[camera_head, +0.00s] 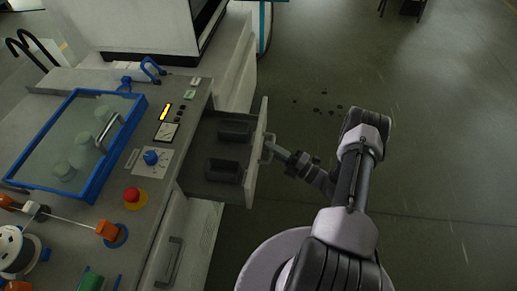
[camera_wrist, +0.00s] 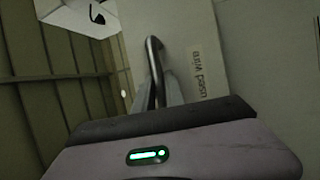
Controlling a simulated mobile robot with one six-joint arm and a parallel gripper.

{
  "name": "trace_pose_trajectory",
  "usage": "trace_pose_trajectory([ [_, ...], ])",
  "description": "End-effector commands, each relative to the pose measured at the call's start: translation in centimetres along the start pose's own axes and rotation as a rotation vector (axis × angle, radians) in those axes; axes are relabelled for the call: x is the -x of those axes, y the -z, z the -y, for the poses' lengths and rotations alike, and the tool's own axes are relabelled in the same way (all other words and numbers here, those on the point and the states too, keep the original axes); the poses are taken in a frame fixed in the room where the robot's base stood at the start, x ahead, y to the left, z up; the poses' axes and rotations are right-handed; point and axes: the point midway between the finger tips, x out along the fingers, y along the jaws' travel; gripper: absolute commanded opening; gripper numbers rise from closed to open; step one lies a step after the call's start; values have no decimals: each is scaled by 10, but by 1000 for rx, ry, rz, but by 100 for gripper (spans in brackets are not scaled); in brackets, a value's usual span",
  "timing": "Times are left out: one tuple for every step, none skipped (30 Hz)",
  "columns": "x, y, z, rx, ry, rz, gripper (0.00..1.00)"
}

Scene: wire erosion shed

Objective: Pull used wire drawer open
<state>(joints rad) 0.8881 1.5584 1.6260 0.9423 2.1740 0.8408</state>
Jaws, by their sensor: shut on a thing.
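The used wire drawer (camera_head: 262,122) stands pulled out from the right side of the machine bench, its inside open to view. Its front carries a label (camera_wrist: 201,73) reading "used wire" in the wrist view. The drawer's bar handle (camera_wrist: 152,62) runs upright in that view, beside the label. My gripper (camera_head: 273,151) is shut on the handle at the outer face of the drawer. Its fingers (camera_wrist: 166,90) show on both sides of the bar in the wrist view, partly hidden by my wrist housing.
Two dark bins (camera_head: 223,170) lie in the drawer. A lower handle (camera_head: 168,262) is on the bench front. The bench top holds a blue-framed clear cover (camera_head: 75,140), a red stop button (camera_head: 132,195) and a blue knob (camera_head: 151,157). Floor to the right is clear except small dark scraps (camera_head: 322,108).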

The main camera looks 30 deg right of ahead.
Motion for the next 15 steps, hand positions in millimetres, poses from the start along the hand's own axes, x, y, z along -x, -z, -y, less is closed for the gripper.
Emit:
trace_pose_trajectory([
  [4, -2, 0, 1, 0, 1, 0],
  [6, -3, 0, 1, 0, 1, 0],
  [8, -4, -1, 1, 0, 1, 0],
  [9, -4, -1, 1, 0, 1, 0],
  [10, -5, -2, 1, 0, 1, 0],
  [11, -5, -2, 0, 0, 0, 0],
  [12, -5, -2, 0, 0, 0, 0],
  [12, -5, -2, 0, 0, 0, 0],
  [12, -5, -2, 0, 0, -1, 0],
  [12, -5, -3, 0, 0, -1, 0],
  [12, -5, -3, 0, 0, -1, 0],
  [12, -5, -3, 0, 0, -1, 0],
  [12, -5, -3, 0, 0, -1, 0],
  [12, -5, -3, 0, 0, -1, 0],
  [12, -5, -3, 0, 0, -1, 0],
])
